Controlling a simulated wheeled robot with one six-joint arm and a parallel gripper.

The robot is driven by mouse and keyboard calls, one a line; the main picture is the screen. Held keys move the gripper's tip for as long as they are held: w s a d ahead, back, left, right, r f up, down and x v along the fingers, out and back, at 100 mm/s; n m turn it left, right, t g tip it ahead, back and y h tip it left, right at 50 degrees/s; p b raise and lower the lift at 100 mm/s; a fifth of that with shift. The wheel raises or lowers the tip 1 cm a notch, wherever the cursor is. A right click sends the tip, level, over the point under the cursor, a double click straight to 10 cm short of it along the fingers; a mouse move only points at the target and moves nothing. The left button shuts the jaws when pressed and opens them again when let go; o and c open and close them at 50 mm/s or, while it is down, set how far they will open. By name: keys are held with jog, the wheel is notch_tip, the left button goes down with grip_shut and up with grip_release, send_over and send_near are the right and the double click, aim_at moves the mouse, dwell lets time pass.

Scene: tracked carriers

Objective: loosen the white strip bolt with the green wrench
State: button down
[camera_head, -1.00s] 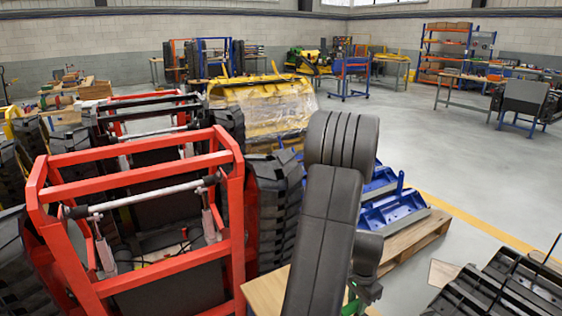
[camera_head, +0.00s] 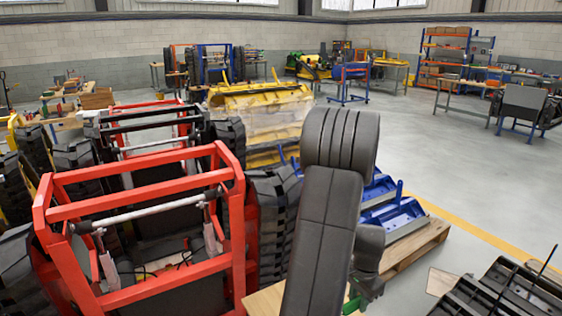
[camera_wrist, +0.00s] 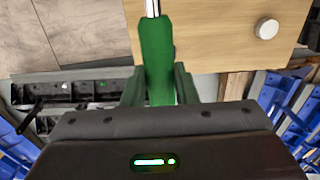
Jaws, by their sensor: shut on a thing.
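My gripper (camera_wrist: 160,85) has green fingers closed around the green handle of the green wrench (camera_wrist: 156,50) in the wrist view. The wrench's silver shaft runs up past the top edge, so its working end is hidden. In the head view a bit of green shows at my gripper (camera_head: 358,298), near the bottom, mostly behind my own dark arm. I cannot make out the white strip bolt in either view.
A wooden top (camera_wrist: 215,60) with a round white piece (camera_wrist: 266,28) lies beneath the wrench. Black slotted tracks (camera_head: 500,290) lie at the right. A red-framed carrier (camera_head: 230,215) stands left, and blue parts (camera_head: 395,215) rest on a pallet (camera_head: 415,250). Open floor (camera_head: 470,165) lies beyond.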

jog(key=s+b, duration=0.2)
jog(key=s, duration=1.8)
jog(key=shift+b, duration=0.35)
jog(key=shift+w+f, duration=0.1)
